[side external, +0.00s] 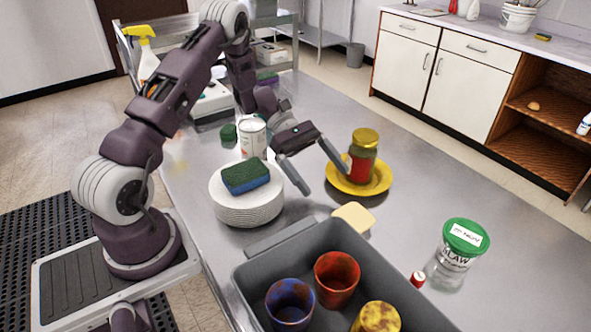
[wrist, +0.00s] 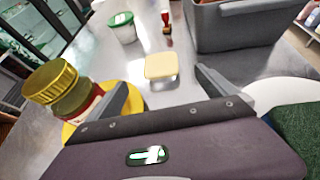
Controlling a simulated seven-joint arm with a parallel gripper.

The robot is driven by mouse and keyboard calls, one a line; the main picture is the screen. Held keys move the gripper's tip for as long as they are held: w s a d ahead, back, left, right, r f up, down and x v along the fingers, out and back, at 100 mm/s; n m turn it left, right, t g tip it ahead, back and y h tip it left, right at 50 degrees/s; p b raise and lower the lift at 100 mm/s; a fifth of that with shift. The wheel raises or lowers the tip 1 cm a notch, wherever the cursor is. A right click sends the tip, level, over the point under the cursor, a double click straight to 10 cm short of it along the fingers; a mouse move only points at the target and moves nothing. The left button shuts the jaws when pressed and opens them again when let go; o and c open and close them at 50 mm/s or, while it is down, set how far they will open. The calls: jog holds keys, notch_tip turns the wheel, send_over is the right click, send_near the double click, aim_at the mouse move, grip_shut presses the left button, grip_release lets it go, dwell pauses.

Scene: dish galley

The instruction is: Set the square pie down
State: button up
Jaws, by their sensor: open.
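The square pie (side external: 353,217) is a small pale-yellow block with rounded corners. It appears to rest flat on the steel counter, just beyond the grey tub's far rim in the side view. In the wrist view the square pie (wrist: 161,66) lies ahead of the fingertips, apart from the tub. My gripper (side external: 326,183) is open and empty, with its fingers spread and pointing toward the pie. In the wrist view clear space shows between the fingers of my gripper (wrist: 161,80), and neither finger visibly touches the pie.
A grey tub (side external: 262,243) holds several cups. A gold-lidded jar (side external: 363,156) stands on a yellow plate (side external: 385,181) beside one finger. Stacked white plates (side external: 246,207) carry a sponge (side external: 245,176).

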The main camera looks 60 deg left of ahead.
jog(key=s+d+r+m+g+y, duration=0.1)
jog(key=s+d+r+m, duration=0.15)
jog(key=r, duration=0.25)
jog(key=s+d+r+m+g+y, duration=0.1)
jog(key=d+r+m+y, duration=0.1)
jog(key=r+m, duration=0.15)
jog(key=s+d+r+m+t+y, duration=0.1)
jog(key=s+d+r+m+y, duration=0.1)
jog(key=s, duration=0.5)
jog(key=s+d+r+m+t+y, duration=0.1)
jog(key=s+d+r+m+y, duration=0.1)
jog(key=s+r+m+y, duration=0.3)
jog(key=s+r+m, duration=0.2)
jog(key=s+r, duration=0.1)
jog(key=shift+s+r, duration=0.3)
jog(key=shift+r, duration=0.1)
jog(key=s+m+t+y, duration=0.1)
jog(key=s+a+m+t+y, duration=0.1)
jog(key=s, duration=0.1)
jog(key=s+a+r+m+t, duration=0.1)
jog(key=s+m+t, duration=0.1)
jog(key=shift+a+y, duration=0.1)
jog(key=shift+y, duration=0.3)
jog(key=shift+c, duration=0.3)
